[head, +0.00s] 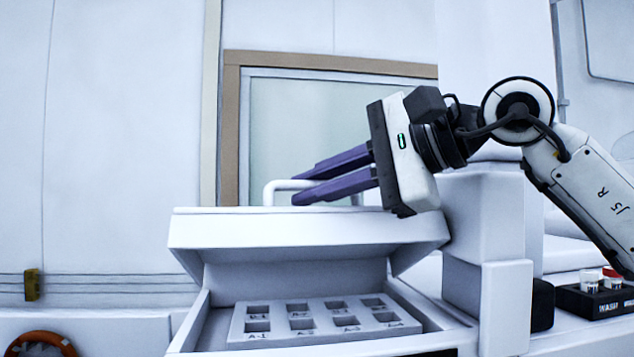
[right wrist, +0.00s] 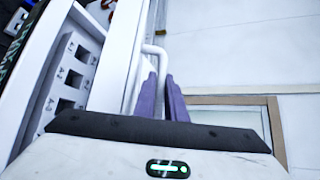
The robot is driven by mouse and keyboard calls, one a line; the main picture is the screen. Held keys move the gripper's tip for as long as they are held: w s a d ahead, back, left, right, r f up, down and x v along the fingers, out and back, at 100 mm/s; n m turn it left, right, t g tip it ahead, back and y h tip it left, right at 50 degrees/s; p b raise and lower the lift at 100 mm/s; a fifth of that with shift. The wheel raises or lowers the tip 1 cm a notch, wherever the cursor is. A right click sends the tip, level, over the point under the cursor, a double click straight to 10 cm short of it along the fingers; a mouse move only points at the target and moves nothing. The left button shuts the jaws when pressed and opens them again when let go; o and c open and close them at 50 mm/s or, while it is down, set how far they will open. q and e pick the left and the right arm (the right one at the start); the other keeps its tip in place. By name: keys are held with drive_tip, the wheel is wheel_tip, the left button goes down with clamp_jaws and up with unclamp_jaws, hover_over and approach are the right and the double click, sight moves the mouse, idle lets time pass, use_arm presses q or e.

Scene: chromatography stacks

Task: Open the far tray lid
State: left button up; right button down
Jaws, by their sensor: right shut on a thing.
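The white tray lid (head: 310,230) is raised over its tray box, leaving the inside visible from the front. A white bar handle (head: 274,187) stands up behind the lid's top edge; it also shows in the right wrist view (right wrist: 152,50). My right gripper (head: 294,189) reaches in from the right above the lid, its purple fingers shut on the handle. The fingers cover part of the handle. In the right wrist view the fingers (right wrist: 164,98) lie close together beside the bar. My left gripper is not in view.
Inside the box lies a grey block (head: 320,321) with several labelled square wells. To the right are a white column (head: 490,230) and a dark rack (head: 598,298) marked WASH with capped vials. A wall with a brown-framed window stands behind. A red round object (head: 40,343) is lower left.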

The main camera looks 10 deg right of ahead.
drive_tip(key=shift+w+r+p, duration=0.3)
drive_tip(key=shift+w+r, duration=0.35)
drive_tip(key=c, duration=2.1)
unclamp_jaws()
drive_tip(key=b+v, duration=0.2)
drive_tip(key=v, duration=0.8)
drive_tip(key=shift+d, duration=0.15)
drive_tip(key=shift+s, duration=0.15)
